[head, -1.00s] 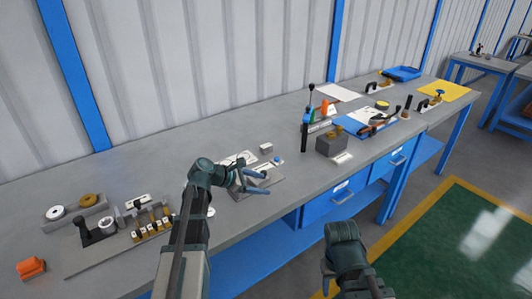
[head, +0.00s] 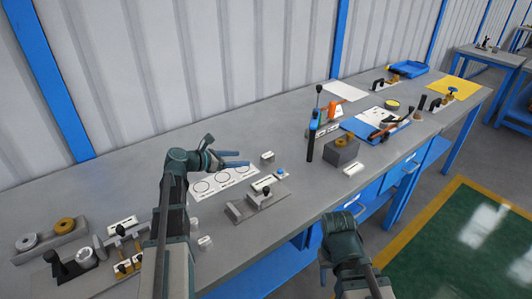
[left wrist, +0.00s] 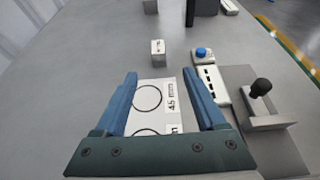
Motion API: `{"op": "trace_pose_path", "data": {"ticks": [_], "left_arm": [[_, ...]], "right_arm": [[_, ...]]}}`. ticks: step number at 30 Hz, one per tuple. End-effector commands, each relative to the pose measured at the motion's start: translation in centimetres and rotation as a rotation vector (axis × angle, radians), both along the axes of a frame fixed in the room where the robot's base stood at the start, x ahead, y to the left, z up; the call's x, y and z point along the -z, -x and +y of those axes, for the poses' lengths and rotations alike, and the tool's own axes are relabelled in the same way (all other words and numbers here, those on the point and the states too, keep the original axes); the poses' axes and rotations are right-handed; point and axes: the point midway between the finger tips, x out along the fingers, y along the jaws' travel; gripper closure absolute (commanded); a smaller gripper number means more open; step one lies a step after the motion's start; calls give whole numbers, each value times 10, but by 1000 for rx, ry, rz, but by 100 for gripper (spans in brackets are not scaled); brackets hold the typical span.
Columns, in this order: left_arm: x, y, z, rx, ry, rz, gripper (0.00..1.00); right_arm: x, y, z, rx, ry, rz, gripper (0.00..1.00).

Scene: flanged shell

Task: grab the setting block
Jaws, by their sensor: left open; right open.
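A small grey block (head: 267,156) with a dark marking on its face, which looks like the setting block, stands on the bench beyond the white card with circles. It also shows in the left wrist view (left wrist: 158,47), straight ahead of the fingertips and apart from them. My left gripper (head: 242,158) is open and empty, over the card and left of the block. In the left wrist view its two blue fingers (left wrist: 160,75) are spread, with the card between them. My right gripper (head: 324,270) is low in front of the bench edge, away from the block; its fingers are mostly hidden.
The card (head: 222,181) lies flat on the bench. A dark grey block (head: 337,152) stands farther right. Bench behind the card is clear.

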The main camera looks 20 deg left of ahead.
Motion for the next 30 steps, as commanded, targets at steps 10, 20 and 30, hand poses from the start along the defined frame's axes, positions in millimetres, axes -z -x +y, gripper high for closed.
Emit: {"op": "trace_pose_path", "data": {"ticks": [10,20,30], "left_arm": [[11,-15,-12,5,-2,0,28],[31,-56,-43,3,-1,0,28],[33,-63,-50,1,-1,0,28]], "right_arm": [[11,0,0,0,0,0,50],[31,0,0,0,0,0,50],[33,0,0,0,0,0,50]]}}
